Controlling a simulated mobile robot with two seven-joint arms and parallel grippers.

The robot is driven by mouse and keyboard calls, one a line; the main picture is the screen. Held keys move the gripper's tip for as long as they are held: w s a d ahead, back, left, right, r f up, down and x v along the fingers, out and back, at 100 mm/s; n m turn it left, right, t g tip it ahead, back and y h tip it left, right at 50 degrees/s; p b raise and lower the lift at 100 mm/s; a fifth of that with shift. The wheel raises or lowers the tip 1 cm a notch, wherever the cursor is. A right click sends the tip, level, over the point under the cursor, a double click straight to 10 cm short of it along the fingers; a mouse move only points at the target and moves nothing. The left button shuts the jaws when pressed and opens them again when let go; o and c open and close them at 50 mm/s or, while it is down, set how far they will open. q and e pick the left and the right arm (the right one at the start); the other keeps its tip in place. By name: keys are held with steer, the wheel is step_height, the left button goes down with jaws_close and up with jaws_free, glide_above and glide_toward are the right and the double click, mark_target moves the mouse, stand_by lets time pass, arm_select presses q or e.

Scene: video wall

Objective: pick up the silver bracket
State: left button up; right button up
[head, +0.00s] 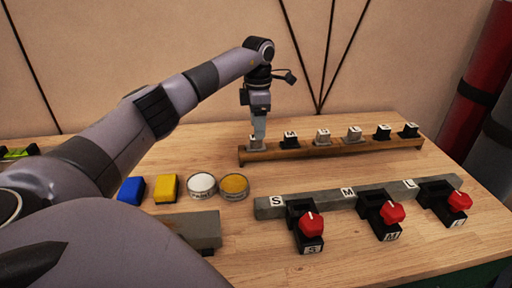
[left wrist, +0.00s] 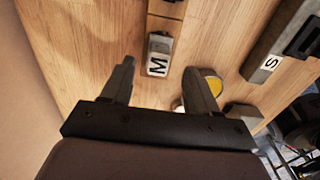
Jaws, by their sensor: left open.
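A silver bracket with a white M label (left wrist: 158,52) shows in the left wrist view at the near end of the wooden rail (head: 340,149). My left gripper (head: 258,136) points down over the rail's left end in the head view and hides most of the bracket there. In the left wrist view the gripper (left wrist: 160,80) is open and empty. Its two fingers are apart, with the bracket lined up between them, just beyond the tips. Contact cannot be told. Other silver brackets (head: 323,136) and black ones (head: 291,139) sit along the rail. My right gripper is out of view.
A grey bar (head: 335,199) labelled S, M, L holds black clamps with red knobs (head: 392,212) at front right. Blue (head: 131,190) and yellow (head: 166,188) blocks and two round tins (head: 234,186) stand left of it. Bare wood lies between the rail and the bar.

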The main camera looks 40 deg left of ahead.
arm_select(q)
steer(key=f, duration=0.4)
steer(key=shift+s+a+f, duration=0.2)
steer(key=shift+f, duration=0.15)
jaws_close()
steer(key=shift+r, duration=0.15)
step_height(320, 180, up, 20)
steer(key=p, duration=0.2)
stand_by(0.3)
